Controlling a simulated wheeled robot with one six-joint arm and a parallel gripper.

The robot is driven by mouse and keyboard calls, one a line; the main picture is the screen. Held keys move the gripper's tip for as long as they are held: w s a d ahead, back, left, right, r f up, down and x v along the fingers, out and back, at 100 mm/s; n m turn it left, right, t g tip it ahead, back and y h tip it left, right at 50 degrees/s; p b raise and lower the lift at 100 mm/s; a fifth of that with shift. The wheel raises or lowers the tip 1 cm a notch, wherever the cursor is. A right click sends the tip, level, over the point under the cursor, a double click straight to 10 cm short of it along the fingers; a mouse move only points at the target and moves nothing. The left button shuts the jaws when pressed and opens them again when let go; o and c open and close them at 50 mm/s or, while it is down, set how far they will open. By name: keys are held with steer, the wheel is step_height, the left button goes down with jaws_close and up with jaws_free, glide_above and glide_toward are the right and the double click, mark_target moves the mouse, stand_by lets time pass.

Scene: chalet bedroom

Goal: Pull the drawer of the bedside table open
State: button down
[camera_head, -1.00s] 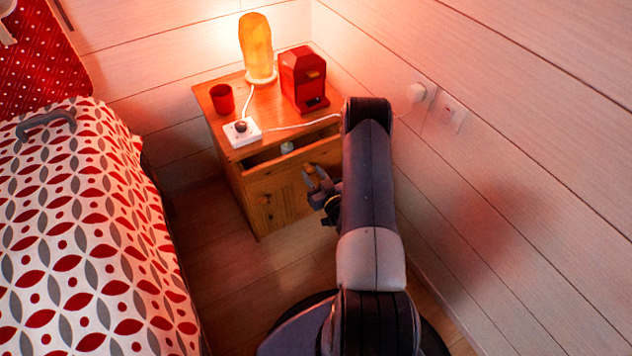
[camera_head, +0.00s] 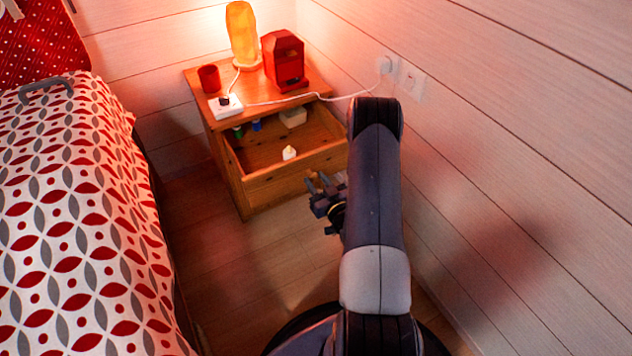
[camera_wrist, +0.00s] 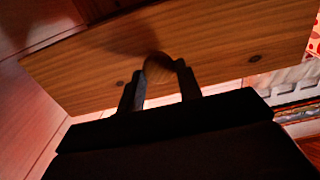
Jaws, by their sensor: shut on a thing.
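The wooden bedside table (camera_head: 236,175) stands against the back wall. Its drawer (camera_head: 275,178) is pulled well out, and its inside shows. In the drawer lie a small white bottle (camera_head: 289,153), a pale box (camera_head: 293,117), and small green and blue things. My gripper (camera_head: 318,184) is in front of the drawer front at its right. In the wrist view, the fingers (camera_wrist: 160,82) are shut on the round wooden knob (camera_wrist: 158,66) of the drawer front (camera_wrist: 215,45). The knob is hidden in the head view.
On the tabletop stand a glowing lamp (camera_head: 242,38), a red machine (camera_head: 284,62), a red cup (camera_head: 209,78) and a white socket block (camera_head: 225,106). A white cable (camera_head: 330,98) runs to the wall socket. The bed (camera_head: 80,215) is at left; bare floor (camera_head: 235,265) lies between.

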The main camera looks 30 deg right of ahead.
stand_by(0.3)
steer(key=c, duration=1)
jaws_free()
steer(key=s+p, duration=0.1)
steer(key=s, duration=1)
steer(key=shift+d, duration=0.15)
steer(key=shift+w, duration=0.15)
steer(key=w, duration=1.1)
steer(key=shift+w+a+b, duration=0.1)
steer(key=shift+a+b, duration=0.1)
steer(key=shift+b, duration=0.2)
